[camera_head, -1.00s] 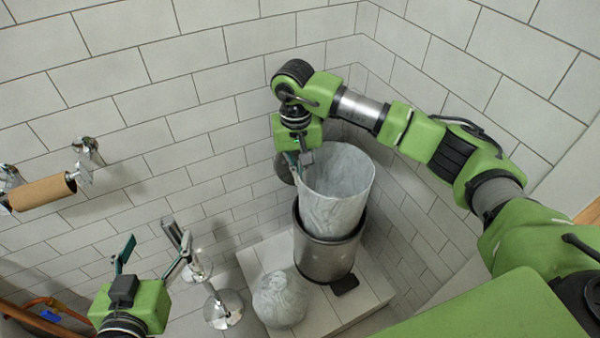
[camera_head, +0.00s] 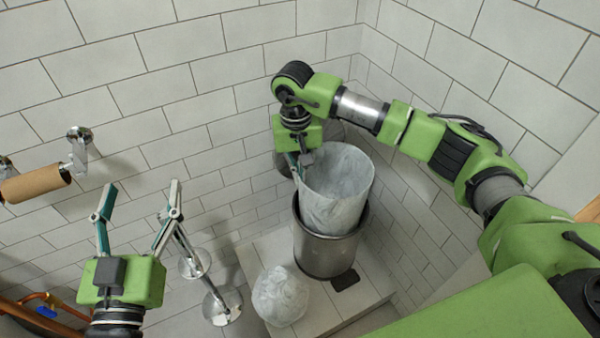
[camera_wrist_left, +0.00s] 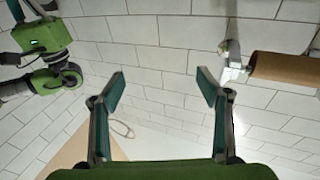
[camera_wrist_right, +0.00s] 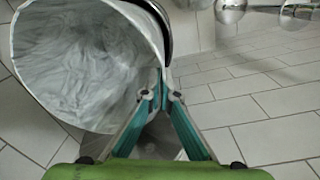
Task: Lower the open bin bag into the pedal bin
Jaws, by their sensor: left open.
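The open bin bag (camera_head: 340,190) is pale grey and marbled, with its wide mouth up. Its lower part is inside the dark metal pedal bin (camera_head: 322,255), and its upper part stands well above the bin's rim. My right gripper (camera_head: 300,172) is at the bag's left edge. In the right wrist view its fingertips (camera_wrist_right: 163,78) meet on the rim of the bag (camera_wrist_right: 75,70), shut on it. My left gripper (camera_head: 141,190) is open and empty, left of the bin and apart from it. The bag's bottom is hidden inside the bin.
A tied grey bag (camera_head: 281,297) sits on the tiled ledge (camera_head: 322,310) in front of the bin, by the black pedal (camera_head: 345,280). A chrome stand (camera_head: 222,305) is left of it. A cardboard roll (camera_head: 36,186) hangs on the left wall. Tiled walls close in behind the bin.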

